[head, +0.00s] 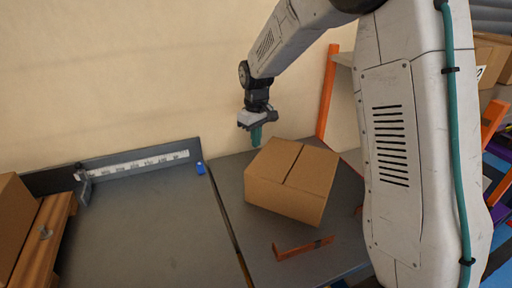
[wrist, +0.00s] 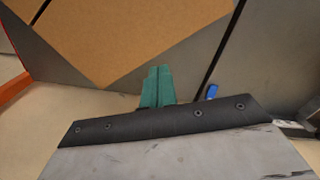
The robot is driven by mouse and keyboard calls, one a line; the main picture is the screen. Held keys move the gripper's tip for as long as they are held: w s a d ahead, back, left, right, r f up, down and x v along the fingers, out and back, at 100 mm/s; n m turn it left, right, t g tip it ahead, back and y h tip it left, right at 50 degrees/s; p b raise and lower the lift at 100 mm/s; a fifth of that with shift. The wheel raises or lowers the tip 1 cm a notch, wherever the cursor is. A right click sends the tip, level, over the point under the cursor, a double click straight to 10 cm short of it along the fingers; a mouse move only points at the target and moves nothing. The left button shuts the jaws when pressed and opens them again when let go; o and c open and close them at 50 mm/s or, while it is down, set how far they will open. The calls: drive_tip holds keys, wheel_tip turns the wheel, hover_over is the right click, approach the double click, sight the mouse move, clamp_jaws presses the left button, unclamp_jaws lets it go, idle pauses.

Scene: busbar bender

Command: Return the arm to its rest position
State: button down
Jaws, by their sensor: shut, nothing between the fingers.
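My gripper (head: 256,136) hangs from my arm, in front of the wall and just behind the cardboard box (head: 290,181), with its green fingers pointing down. In the wrist view the two green fingers (wrist: 157,86) lie side by side, shut, with nothing between them. The cardboard box also shows in the wrist view (wrist: 120,35), beyond the fingertips. I cannot tell whether the fingers touch the box, but they look apart from it.
A grey table (head: 150,235) carries a white measuring scale (head: 135,165) along its back edge and a blue stop (head: 200,168). An orange bracket (head: 303,248) lies in front of the box. A wooden pallet with a box (head: 15,220) stands at left. An orange shelf post (head: 328,90) stands behind.

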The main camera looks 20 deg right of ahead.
drive_tip(key=s+r+m+g, duration=0.1)
drive_tip(key=s+r, duration=0.1)
drive_tip(key=s, duration=0.1)
drive_tip(key=shift+r, duration=0.3)
drive_tip(key=s, duration=0.3)
drive_tip(key=shift+r+m, duration=0.3)
drive_tip(key=shift+r, duration=0.05)
drive_tip(key=s+r+m, duration=0.1)
drive_tip(key=s+r, duration=0.2)
drive_tip(key=s, duration=0.7)
drive_tip(key=s+r+m+t, duration=0.1)
drive_tip(key=s+r, duration=0.2)
drive_tip(key=s, duration=0.7)
drive_tip(key=s+r+m+t, duration=0.1)
drive_tip(key=s+r, duration=0.2)
drive_tip(key=s, duration=0.8)
drive_tip(key=shift+d+r, duration=0.15)
drive_tip(key=shift+d, duration=0.05)
